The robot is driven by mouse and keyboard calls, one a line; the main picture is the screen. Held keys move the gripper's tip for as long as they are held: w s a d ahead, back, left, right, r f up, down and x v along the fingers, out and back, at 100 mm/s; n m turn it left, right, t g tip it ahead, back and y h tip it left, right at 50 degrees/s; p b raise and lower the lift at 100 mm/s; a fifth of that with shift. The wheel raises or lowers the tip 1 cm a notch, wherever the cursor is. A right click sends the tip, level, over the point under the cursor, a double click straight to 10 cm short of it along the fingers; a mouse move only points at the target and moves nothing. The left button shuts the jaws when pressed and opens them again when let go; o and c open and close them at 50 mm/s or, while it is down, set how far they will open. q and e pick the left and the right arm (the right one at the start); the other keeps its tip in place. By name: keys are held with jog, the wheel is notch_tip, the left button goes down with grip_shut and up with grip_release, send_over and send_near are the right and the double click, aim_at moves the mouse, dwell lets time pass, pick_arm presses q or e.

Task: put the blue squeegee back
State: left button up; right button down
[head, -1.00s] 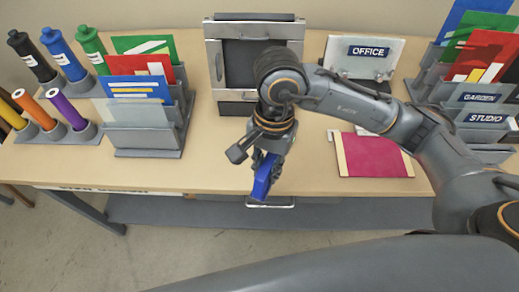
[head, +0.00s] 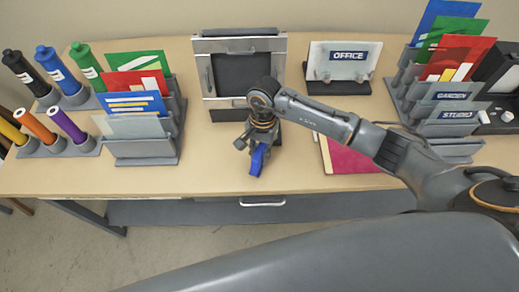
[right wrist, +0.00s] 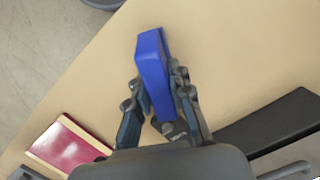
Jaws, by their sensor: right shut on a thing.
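The blue squeegee (head: 258,160) is in my right gripper (head: 258,146), over the front middle of the table, in front of the grey framed machine. In the right wrist view the squeegee (right wrist: 153,68) is a blue block, held between the two fingers of the gripper (right wrist: 160,98), its far end sticking out beyond them. Bare table top shows around it; whether it touches the table I cannot tell. My left gripper is not in view.
The grey machine (head: 241,105) stands at the back middle. Coloured bottles (head: 52,63) and a rack of sheets (head: 145,150) stand at the left. The OFFICE sign holder (head: 344,75), a magenta sheet (head: 355,158) and labelled racks (head: 440,125) are to the right. A drawer handle (head: 262,202) is at the front edge.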

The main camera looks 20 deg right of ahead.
aim_at(261, 146)
jog(key=shift+f+b, duration=0.35)
jog(key=c, duration=1.2)
grip_release()
jog(key=shift+r, duration=0.1)
jog(key=shift+r+p, duration=0.2)
jog(key=shift+p, duration=0.1)
jog(key=shift+w+r, duration=0.1)
jog(key=shift+r, duration=0.2)
jog(key=r+b, duration=0.1)
jog(key=r, duration=0.2)
jog(key=r+b, duration=0.1)
jog(key=r, duration=0.3)
jog(key=w+d+r+b, duration=0.1)
jog(key=r, duration=0.2)
jog(key=shift+w+r, duration=0.1)
jog(key=shift+r, duration=0.5)
